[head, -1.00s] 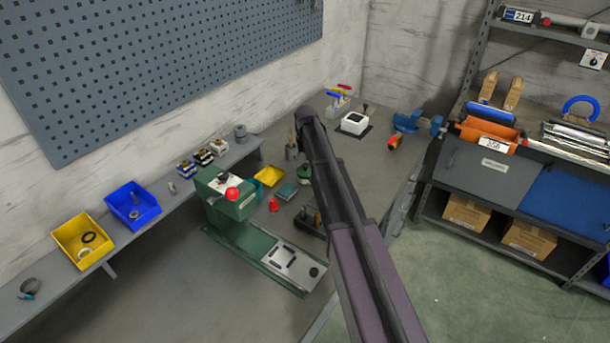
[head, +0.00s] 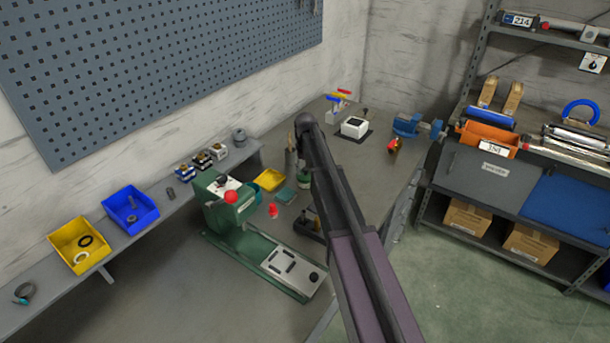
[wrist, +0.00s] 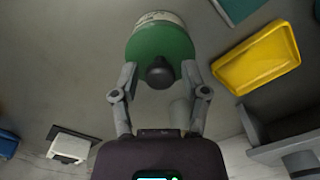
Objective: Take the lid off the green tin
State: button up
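The green tin (head: 304,181) stands on the workbench in the head view, partly hidden by my arm. In the wrist view the tin's green lid (wrist: 148,45) faces me, with a dark round knob (wrist: 160,72) at its centre and a pale band (wrist: 158,17) on the tin's side beyond. The lid appears to be on the tin. My gripper (wrist: 158,70) is open, with one finger on each side of the knob and a gap between the knob and each finger. Whether the fingertips touch the lid's edge I cannot tell. The gripper is hidden in the head view.
A green machine (head: 235,215) with a red knob and a small red object (head: 273,211) stand closer. A white box (head: 354,127) and blue vise (head: 407,126) are farther back.

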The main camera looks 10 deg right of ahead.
grip_shut()
jog(key=shift+r, duration=0.15)
notch_tip(320, 180, up, 10)
jog(key=p, duration=1)
dwell(0.8)
